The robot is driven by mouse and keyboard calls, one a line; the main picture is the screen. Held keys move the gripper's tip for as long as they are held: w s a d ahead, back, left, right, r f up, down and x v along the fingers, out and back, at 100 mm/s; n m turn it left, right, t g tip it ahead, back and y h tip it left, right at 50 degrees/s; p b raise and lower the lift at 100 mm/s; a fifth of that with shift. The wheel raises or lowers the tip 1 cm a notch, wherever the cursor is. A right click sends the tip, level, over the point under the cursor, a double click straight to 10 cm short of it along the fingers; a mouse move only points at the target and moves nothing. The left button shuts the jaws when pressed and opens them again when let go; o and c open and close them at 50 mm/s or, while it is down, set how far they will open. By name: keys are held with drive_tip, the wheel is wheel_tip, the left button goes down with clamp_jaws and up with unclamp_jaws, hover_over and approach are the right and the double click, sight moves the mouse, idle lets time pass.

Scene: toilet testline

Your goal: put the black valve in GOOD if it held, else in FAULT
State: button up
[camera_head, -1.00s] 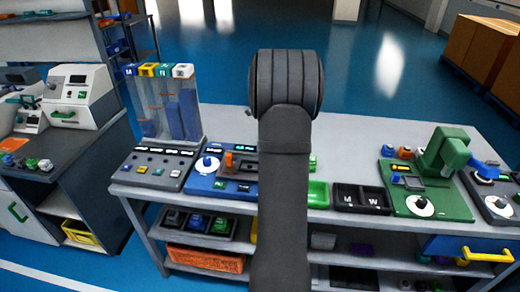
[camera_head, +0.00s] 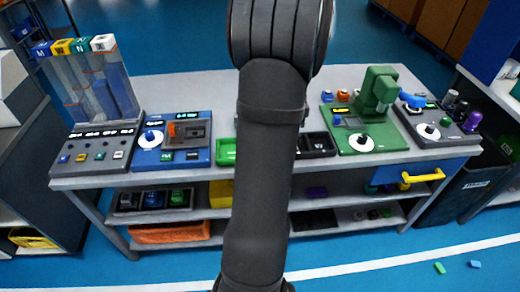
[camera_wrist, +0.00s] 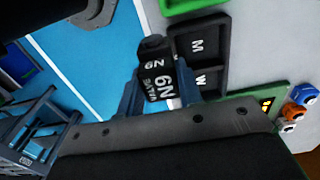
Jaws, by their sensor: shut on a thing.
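The black valve (camera_wrist: 158,72) is in the wrist view, a dark block with white lettering, partly upside down; I read "VALVE" and what looks like "N9". My gripper (camera_wrist: 156,92) is shut on it, with a finger on each side. It is held over the blue floor in that view, beside a black two-part tray (camera_wrist: 222,68) marked M and W. In the head view my own arm hides the gripper and valve. The same black tray (camera_head: 332,146) shows there, right of the arm. I cannot make out any GOOD or FAULT label.
The grey bench holds a tube rack (camera_head: 90,95), a blue station (camera_head: 170,142), a green tray (camera_head: 226,152) and a green press station (camera_head: 360,130). A dark station (camera_head: 435,128) stands at the right end. A dark bin (camera_head: 462,195) stands beyond it.

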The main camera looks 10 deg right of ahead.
drive_tip(key=w+a+f, duration=0.2)
drive_tip(key=a, duration=0.1)
drive_tip(key=w+a+f, duration=0.5)
drive_tip(key=shift+a, duration=0.35)
drive_tip(key=shift+f, duration=2)
drive_tip(key=shift+f, duration=0.15)
drive_tip(key=o, duration=1.1)
drive_tip(key=shift+o, duration=0.2)
wheel_tip(320, 180, up, 12)
drive_tip(key=shift+r, duration=0.2)
